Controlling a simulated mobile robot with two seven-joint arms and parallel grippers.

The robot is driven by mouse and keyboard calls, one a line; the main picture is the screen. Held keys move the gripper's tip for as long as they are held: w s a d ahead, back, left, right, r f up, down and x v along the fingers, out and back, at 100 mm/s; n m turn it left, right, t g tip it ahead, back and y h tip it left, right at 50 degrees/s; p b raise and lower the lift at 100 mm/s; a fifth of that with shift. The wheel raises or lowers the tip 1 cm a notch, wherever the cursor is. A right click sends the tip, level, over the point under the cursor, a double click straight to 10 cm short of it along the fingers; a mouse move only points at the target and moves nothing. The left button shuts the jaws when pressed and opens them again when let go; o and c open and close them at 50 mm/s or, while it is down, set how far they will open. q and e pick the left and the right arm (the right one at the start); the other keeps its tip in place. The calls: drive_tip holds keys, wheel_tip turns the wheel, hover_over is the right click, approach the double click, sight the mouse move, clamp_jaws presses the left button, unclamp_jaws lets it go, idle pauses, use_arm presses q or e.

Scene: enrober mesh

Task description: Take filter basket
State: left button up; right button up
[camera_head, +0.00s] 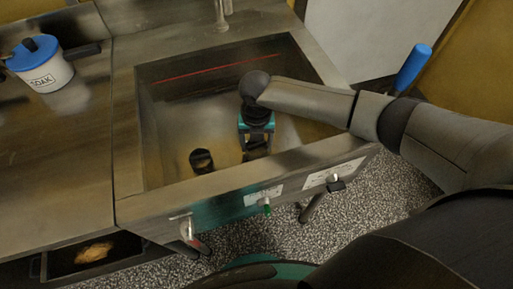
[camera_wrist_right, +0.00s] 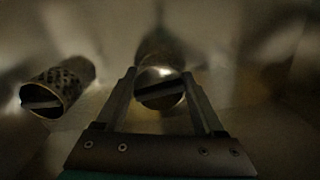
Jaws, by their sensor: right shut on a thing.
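My right gripper (camera_head: 257,146) reaches down into the sink. In the right wrist view its two fingers (camera_wrist_right: 164,95) are closed on a shiny, dark-brown cylinder (camera_wrist_right: 158,74) with a dark bar across its round end. I cannot tell whether this cylinder is perforated or lifted off the sink floor. A second cylinder, a perforated basket (camera_wrist_right: 73,77) with a pale bar across its open end, lies to the left, apart from the gripper. In the head view this basket (camera_head: 201,160) shows as a small dark shape on the sink floor. My left gripper is out of view.
The steel sink (camera_head: 215,180) has raised walls around the gripper and a tap (camera_head: 221,15) at the back. A SOAK pot (camera_head: 43,68) with a blue lid stands on the left counter (camera_head: 60,150). An open drawer (camera_head: 92,256) is below.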

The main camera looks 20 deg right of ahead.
drive_tip(key=c, duration=0.7)
drive_tip(key=shift+r, duration=0.15)
